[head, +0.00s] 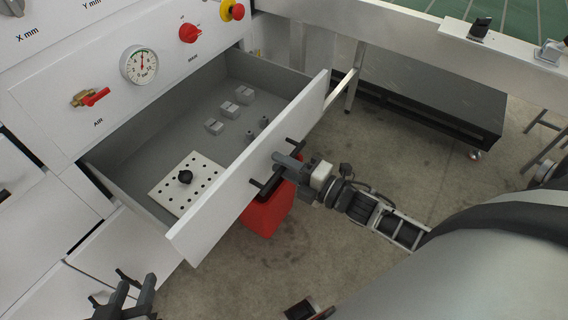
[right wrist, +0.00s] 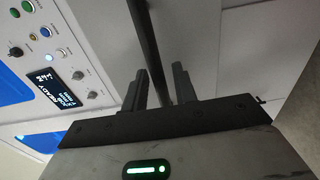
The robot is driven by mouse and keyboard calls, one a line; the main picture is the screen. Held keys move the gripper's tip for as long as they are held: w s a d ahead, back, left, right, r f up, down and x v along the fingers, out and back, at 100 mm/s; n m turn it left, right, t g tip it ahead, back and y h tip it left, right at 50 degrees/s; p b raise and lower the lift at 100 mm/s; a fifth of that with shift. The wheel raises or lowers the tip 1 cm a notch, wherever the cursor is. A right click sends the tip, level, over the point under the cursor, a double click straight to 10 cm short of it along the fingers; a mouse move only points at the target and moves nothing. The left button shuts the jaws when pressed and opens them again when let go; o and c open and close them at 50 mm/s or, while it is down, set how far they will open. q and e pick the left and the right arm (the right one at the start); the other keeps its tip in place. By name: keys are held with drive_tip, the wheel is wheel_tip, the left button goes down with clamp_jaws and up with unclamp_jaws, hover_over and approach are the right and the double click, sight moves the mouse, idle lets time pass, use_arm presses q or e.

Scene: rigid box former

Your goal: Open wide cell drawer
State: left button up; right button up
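The wide cell drawer (head: 215,205) is pulled well out from the white cabinet, with its grey inside in view. Its dark bar handle (head: 259,186) is on the white front and also shows in the right wrist view (right wrist: 150,45). My right gripper (head: 289,168) is at the handle.
The drawer holds a white perforated plate (head: 187,184) with a black knob and several small grey blocks (head: 228,109). A red bin (head: 268,212) stands under the drawer front. A gauge (head: 139,65) and red valve (head: 92,97) are above. Lower drawer fronts (head: 120,250) are near my left gripper.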

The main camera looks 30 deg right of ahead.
idle(0.4)
drive_tip(key=v, duration=1.6)
drive_tip(key=shift+w, duration=0.1)
